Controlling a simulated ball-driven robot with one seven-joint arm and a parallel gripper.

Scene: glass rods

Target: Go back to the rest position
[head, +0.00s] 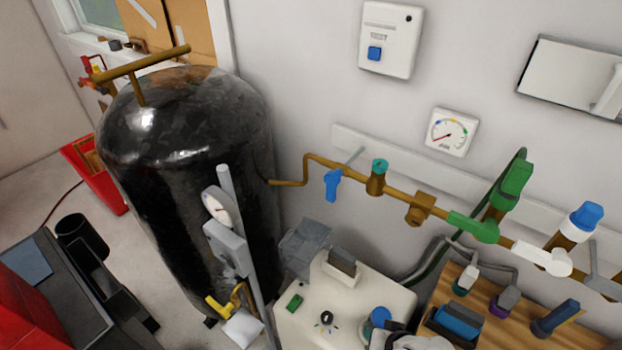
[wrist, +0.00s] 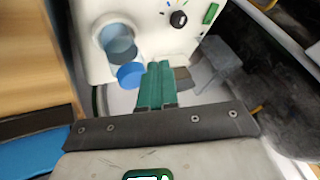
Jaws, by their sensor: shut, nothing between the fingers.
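My gripper (wrist: 158,68) shows in the wrist view with its two teal fingers together and nothing between them. The fingers point at the front of a white machine (wrist: 150,15) with a black knob (wrist: 179,19), a green switch (wrist: 210,13) and a blue disc (wrist: 130,75). The disc is just left of the fingers in the picture; I cannot tell whether they touch. In the head view the same machine (head: 345,305) stands at the bottom middle. A pale and dark part at the bottom edge there seems to be my arm's end, mostly cut off.
A large black tank (head: 190,150) stands at the left. A brass pipe (head: 335,165) with valves runs along the wall. A red tool case (head: 85,165) is on the floor.

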